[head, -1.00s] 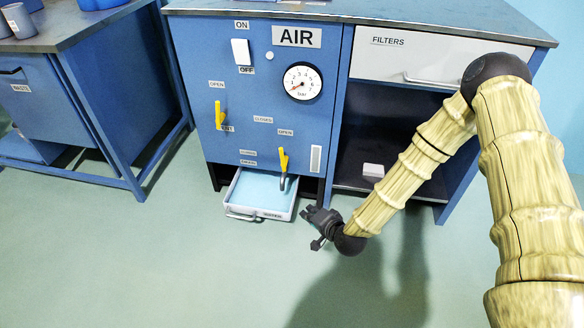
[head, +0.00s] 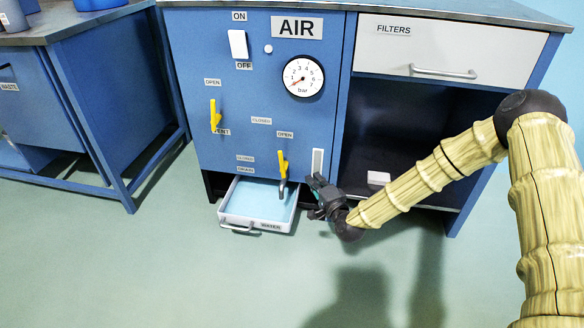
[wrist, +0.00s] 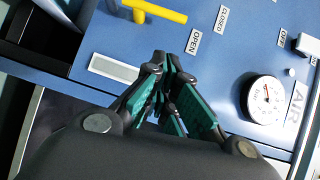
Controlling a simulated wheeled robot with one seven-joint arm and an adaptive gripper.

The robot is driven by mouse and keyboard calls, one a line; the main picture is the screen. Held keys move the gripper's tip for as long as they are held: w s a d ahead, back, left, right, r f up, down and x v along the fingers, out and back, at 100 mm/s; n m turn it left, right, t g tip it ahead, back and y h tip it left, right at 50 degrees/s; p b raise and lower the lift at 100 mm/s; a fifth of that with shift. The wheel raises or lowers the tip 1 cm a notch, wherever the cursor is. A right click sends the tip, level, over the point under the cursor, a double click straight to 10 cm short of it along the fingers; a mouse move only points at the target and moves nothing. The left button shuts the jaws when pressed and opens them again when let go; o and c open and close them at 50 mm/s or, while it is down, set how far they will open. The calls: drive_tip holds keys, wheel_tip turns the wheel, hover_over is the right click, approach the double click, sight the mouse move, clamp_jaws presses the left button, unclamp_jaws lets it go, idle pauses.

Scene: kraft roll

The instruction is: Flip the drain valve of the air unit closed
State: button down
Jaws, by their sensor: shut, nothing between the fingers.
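The drain valve (head: 282,163) is a yellow lever low on the front of the blue air unit (head: 225,110). It stands upright just below an OPEN label (head: 285,134), with a CLOSED label (head: 245,158) to its left. Its yellow handle also shows at the top of the wrist view (wrist: 158,12). My gripper (head: 316,184) is to the right of the lever and slightly lower, apart from it. In the wrist view my gripper (wrist: 168,65) has its fingers together with nothing between them.
A water tray (head: 258,206) sticks out below the valve. A second yellow lever, the vent valve (head: 214,114), is up and left. A pale vertical strip (head: 318,162) is on the panel near my gripper. An open shelf lies to the right; the floor in front is clear.

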idle(0.3)
drive_tip(key=s+a+b+x, duration=0.1)
drive_tip(key=b+x, duration=0.5)
drive_tip(key=x, duration=0.6)
drive_tip(key=shift+w+a+f+b, duration=0.15)
drive_tip(key=shift+w+a+b, duration=0.2)
drive_tip(key=shift+a, duration=0.65)
drive_tip(key=shift+r+p, duration=0.25)
drive_tip(key=shift+p, duration=0.4)
drive_tip(key=shift+f, duration=0.1)
